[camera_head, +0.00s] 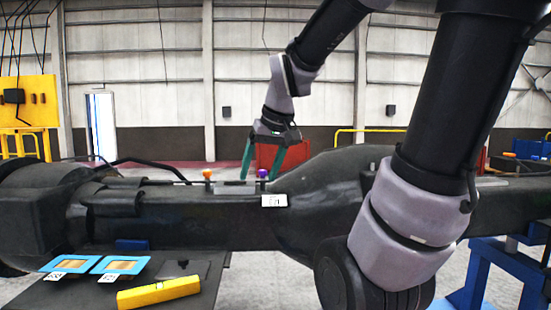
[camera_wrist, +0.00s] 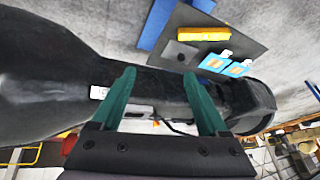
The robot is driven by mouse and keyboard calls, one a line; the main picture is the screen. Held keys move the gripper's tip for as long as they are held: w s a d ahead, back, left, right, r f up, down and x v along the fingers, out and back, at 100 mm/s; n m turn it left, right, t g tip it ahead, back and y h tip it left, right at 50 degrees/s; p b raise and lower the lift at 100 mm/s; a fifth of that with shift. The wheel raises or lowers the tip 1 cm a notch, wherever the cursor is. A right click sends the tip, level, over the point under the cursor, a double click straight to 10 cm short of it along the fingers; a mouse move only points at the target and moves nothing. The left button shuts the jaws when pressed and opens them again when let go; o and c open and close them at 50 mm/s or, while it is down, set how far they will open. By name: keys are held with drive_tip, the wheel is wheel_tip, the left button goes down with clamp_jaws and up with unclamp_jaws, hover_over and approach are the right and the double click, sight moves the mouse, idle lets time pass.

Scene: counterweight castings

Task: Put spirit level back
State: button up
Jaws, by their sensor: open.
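The spirit level (camera_head: 158,292), a yellow bar, lies on a dark table (camera_head: 215,265) at the front left. It also shows in the wrist view (camera_wrist: 203,33) near the top, on the dark table. My gripper (camera_head: 261,172) has green fingers and points down above the dark casting, just by its orange and purple knobs. In the wrist view my gripper (camera_wrist: 159,74) has its fingers spread wide with nothing between them. It is well apart from the spirit level, up and to the right of it in the head view.
Two blue-framed pads (camera_head: 118,265) with number tags lie on the table behind the level. A dark flat plate (camera_head: 178,268) lies beside them. The long casting (camera_head: 235,220) fills the middle, bearing an orange knob (camera_head: 207,174), a purple knob (camera_head: 263,173) and a white label (camera_head: 274,200).

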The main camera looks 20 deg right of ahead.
drive_tip(key=s+d+r+m+t, duration=0.1)
drive_tip(key=s+r+m+t, duration=0.1)
drive_tip(key=s, duration=0.4)
drive_tip(key=shift+s+d+r+m+y, duration=0.15)
drive_tip(key=shift+r+m+y, duration=0.15)
drive_tip(key=shift+r+m, duration=0.6)
